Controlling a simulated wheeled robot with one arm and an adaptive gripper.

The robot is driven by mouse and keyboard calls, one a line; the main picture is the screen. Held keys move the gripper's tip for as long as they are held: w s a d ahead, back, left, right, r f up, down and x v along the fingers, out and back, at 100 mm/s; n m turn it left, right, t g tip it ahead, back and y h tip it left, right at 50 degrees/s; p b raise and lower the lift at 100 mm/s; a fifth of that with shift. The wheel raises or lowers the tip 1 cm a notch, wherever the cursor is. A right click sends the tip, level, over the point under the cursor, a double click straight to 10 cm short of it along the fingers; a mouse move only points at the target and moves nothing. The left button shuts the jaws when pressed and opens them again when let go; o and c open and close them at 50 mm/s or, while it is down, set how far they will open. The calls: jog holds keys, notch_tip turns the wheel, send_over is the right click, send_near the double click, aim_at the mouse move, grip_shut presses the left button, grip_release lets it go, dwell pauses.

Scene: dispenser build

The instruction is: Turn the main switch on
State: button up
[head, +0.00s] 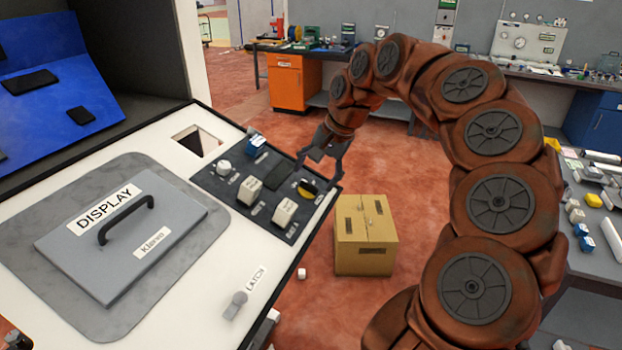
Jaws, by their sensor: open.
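The dark control panel (262,190) lies on the white top of the machine. Two white block-like knobs (250,190) (284,212), a small round white knob (224,168) and a blue knob (255,144) also sit on the panel. Their labels are too small to read, so I cannot tell by name which is the main switch. My gripper (319,172) is open and empty over the panel's right edge, with its fingers just above the yellow and black switch. I cannot tell whether they touch it.
A grey lid marked DISPLAY (120,240) with a black handle covers the left of the machine top. A small latch lever (235,305) sits near its front edge. A cardboard box (364,245) stands on the floor right of the machine. A cluttered bench (590,262) is far right.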

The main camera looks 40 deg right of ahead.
aim_at(311, 185)
jog(key=shift+p+x, duration=0.45)
jog(key=shift+x, duration=1.2)
jog(key=shift+c, duration=0.4)
jog(key=shift+s, duration=0.1)
jog(key=c, duration=1.1)
